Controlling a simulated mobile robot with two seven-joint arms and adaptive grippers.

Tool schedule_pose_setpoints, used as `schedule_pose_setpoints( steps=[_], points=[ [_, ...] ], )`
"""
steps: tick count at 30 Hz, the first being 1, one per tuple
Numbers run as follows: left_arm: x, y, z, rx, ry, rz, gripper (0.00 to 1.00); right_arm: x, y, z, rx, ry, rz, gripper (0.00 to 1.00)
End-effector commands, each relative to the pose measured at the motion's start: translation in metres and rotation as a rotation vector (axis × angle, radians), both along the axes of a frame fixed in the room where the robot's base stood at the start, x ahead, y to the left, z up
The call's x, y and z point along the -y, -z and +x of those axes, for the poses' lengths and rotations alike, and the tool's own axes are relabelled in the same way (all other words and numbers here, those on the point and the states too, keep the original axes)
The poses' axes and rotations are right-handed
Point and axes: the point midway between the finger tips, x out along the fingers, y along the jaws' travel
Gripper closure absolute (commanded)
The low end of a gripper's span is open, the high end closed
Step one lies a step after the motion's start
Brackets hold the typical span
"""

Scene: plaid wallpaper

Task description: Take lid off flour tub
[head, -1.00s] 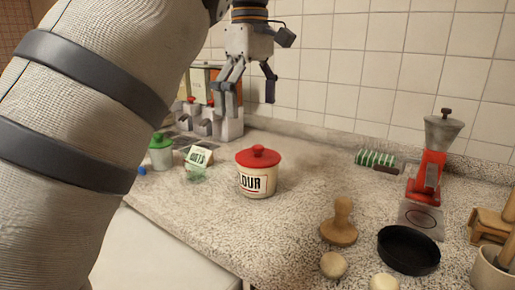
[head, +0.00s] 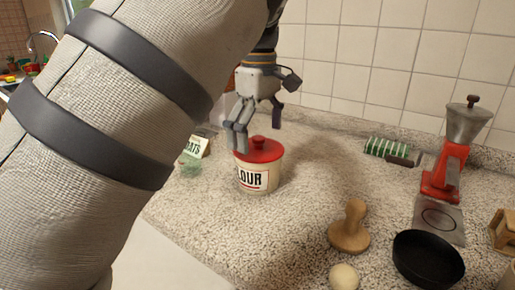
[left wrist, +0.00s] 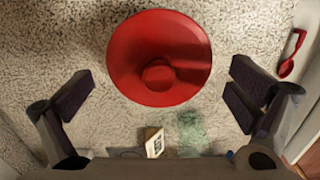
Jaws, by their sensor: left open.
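The flour tub (head: 258,180) is a cream round pot with dark lettering, upright on the speckled counter. Its red lid (head: 262,151) with a round knob sits on top of it. My left gripper (head: 259,132) is open and above the tub, one finger overlapping the lid's left side in the head view. In the left wrist view the red lid (left wrist: 160,58) lies ahead of and between the spread fingers (left wrist: 163,98), with nothing between the pads. I cannot tell from these frames whether a finger touches the lid. My right gripper is not in view.
A wooden press (head: 350,228), a black pan (head: 428,258) and a red grinder (head: 447,168) stand to the right. An oats sign (head: 196,147) and a green translucent item (head: 190,165) are left of the tub. The counter right behind the tub is clear.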

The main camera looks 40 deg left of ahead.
Motion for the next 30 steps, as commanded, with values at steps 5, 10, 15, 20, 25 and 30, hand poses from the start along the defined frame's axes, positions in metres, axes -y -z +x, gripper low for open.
schedule_pose_setpoints(
  steps=[5,10,15,20,25,30],
  points=[
    [0.0,0.01,0.0,0.003,-0.001,0.0,0.0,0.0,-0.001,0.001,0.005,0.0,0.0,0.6],
    [0.0,0.01,0.0,0.003,-0.001,0.0,0.09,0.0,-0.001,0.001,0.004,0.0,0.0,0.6],
    [0.0,0.01,0.0,0.002,-0.001,0.0,0.48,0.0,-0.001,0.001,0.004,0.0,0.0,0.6],
    [0.0,0.011,0.0,0.002,-0.001,0.0,0.76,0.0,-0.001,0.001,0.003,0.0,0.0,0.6],
    [0.0,0.013,0.0,-0.003,-0.001,-0.002,0.8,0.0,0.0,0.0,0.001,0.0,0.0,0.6],
    [0.001,0.015,0.0,-0.008,-0.001,-0.004,0.8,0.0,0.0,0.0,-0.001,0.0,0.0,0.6]
  ],
)
